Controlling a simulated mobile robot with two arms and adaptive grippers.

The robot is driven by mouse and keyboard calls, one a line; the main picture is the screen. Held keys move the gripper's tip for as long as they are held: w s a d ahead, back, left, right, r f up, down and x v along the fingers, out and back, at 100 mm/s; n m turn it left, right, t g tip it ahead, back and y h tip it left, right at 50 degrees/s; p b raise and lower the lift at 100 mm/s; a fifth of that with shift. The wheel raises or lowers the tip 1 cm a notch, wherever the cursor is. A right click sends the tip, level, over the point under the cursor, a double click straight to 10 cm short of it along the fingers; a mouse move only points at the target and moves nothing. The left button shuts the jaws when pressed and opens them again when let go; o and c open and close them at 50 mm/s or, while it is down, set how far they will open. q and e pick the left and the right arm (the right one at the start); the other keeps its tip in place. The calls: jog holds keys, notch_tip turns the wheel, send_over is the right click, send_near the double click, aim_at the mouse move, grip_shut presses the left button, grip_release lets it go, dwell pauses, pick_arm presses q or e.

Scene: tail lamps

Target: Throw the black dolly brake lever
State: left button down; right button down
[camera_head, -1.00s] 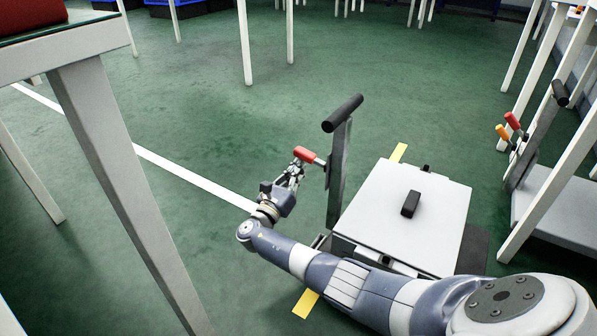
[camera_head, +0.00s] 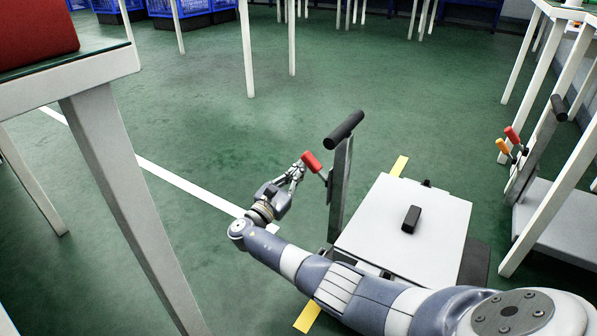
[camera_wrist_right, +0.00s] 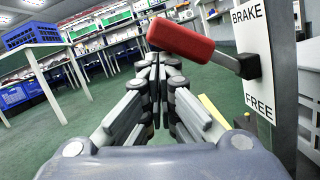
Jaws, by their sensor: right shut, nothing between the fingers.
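A dolly (camera_head: 400,228) with a light deck, a dark upright post and a black handle (camera_head: 343,129) stands in front of me. My right gripper (camera_head: 298,172) is shut and empty, just left of and below the grip. Its fingertips (camera_wrist_right: 158,66) appear close under the grip; contact cannot be told. My left gripper is out of view.
A second dolly (camera_head: 562,215) with a red lever (camera_head: 512,134) and an orange lever (camera_head: 502,146) stands at right, behind a white table leg. A table (camera_head: 85,78) bearing a red object stands at left. Green floor beyond the near dolly is clear.

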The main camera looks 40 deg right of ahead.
dwell(0.4)
jog(key=v, duration=1.2)
